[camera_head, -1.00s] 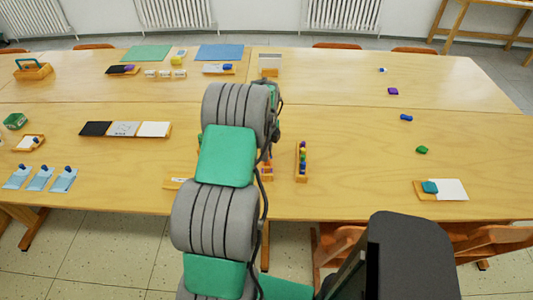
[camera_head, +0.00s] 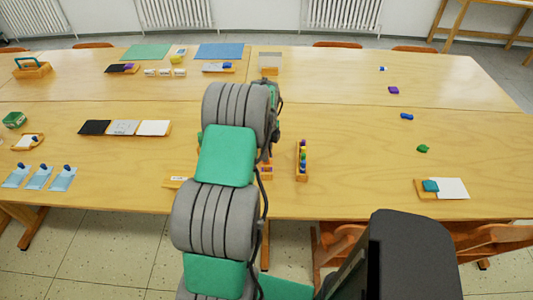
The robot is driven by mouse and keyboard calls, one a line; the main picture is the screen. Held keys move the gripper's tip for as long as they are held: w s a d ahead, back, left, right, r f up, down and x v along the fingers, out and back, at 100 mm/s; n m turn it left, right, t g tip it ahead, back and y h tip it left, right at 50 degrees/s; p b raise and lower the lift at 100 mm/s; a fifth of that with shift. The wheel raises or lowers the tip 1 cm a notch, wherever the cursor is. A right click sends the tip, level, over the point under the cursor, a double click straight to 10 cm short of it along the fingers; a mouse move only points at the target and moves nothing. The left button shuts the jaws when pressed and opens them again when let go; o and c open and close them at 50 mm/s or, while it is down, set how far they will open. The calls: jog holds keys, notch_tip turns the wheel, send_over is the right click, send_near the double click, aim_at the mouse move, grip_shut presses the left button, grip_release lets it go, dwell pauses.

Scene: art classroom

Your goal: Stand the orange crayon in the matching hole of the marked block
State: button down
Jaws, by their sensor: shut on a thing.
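My gripper is not visible; my own grey and green arm stands in front of the middle of the table and hides that part. I cannot make out the orange crayon. A narrow wooden holder (camera_head: 302,176) with several coloured pieces upright in it stands just right of my arm. A wooden piece with a white label (camera_head: 177,182) sticks out left of my arm near the front edge. Another small wooden part (camera_head: 266,173) shows right of the arm. I cannot tell whether these two belong to one block, and no hole shows.
A tray with black, grey and white cards (camera_head: 124,128) lies left. Light blue cards (camera_head: 40,178) lie at the front left. A board with a white sheet and teal piece (camera_head: 452,188) lies at the front right. The table right of the holder (camera_head: 345,150) is clear.

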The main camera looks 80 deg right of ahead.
jog(key=shift+f, duration=0.3)
dwell(0.4)
jog(key=c, duration=1.3)
grip_release()
jog(key=shift+o, duration=1.1)
jog(key=shift+r+p, duration=1.35)
jog(key=shift+r, duration=1.7)
